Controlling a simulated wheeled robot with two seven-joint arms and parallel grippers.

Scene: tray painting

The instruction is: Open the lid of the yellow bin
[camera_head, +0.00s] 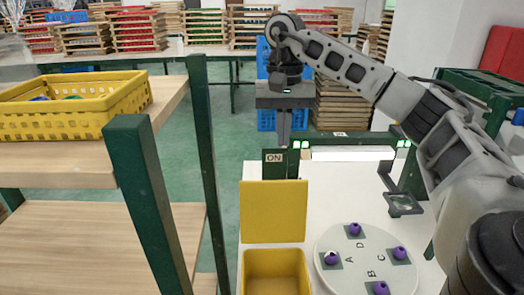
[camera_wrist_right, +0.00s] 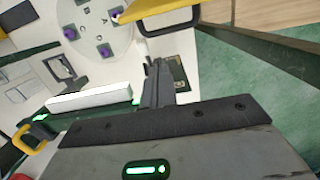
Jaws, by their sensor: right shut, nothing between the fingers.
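The yellow bin (camera_head: 276,272) stands at the front of the white table, left of the round plate. Its yellow lid (camera_head: 273,212) stands upright at the bin's back edge, and the bin's inside shows open. My right gripper (camera_head: 284,140) is shut and empty, pointing down behind and above the lid, apart from it, near the "ON" sign. In the right wrist view its closed fingers (camera_wrist_right: 155,85) point toward the sign, and part of the yellow bin (camera_wrist_right: 150,10) shows at the top edge. My left gripper is not in view.
A round plate (camera_head: 340,275) with several purple pieces lies right of the bin. An "ON" sign (camera_head: 274,156) and a green frame with a lit bar (camera_head: 350,154) stand behind. A yellow crate (camera_head: 120,103) sits on a wooden shelf at left, whose green posts (camera_head: 150,200) rise nearby.

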